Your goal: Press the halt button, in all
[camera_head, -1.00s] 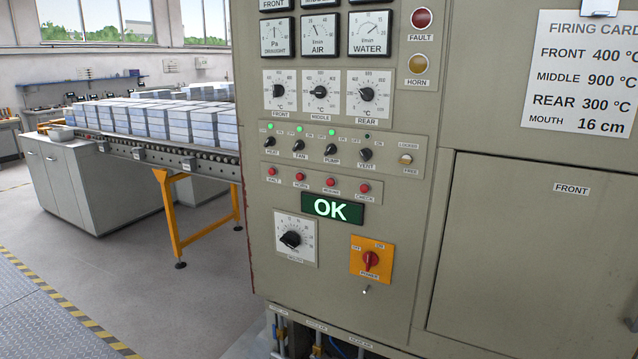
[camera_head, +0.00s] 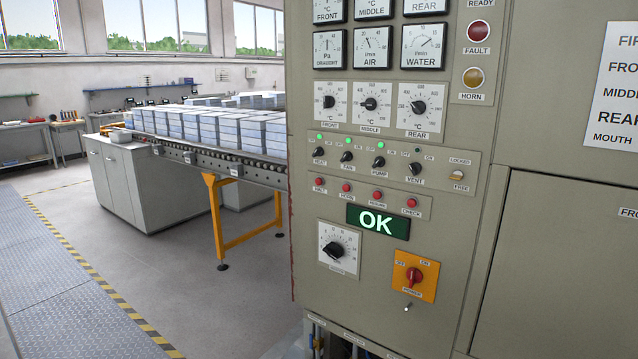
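The halt button (camera_head: 319,183) is a small red button at the left end of a row of red buttons on the furnace's control panel (camera_head: 350,280). Its label reads HALT. To its right in the same row are the horn button (camera_head: 346,188), another red button (camera_head: 377,195) with a blurred label, and the check button (camera_head: 411,203). A green display (camera_head: 378,222) below the row reads OK. Neither of my grippers is in view.
Switches for heat, fan, pump and vent sit above the button row. An orange power switch (camera_head: 414,276) sits lower right. A conveyor (camera_head: 225,163) with stacked blocks stands left of the panel. Open grey floor (camera_head: 230,290) lies before the panel's left side.

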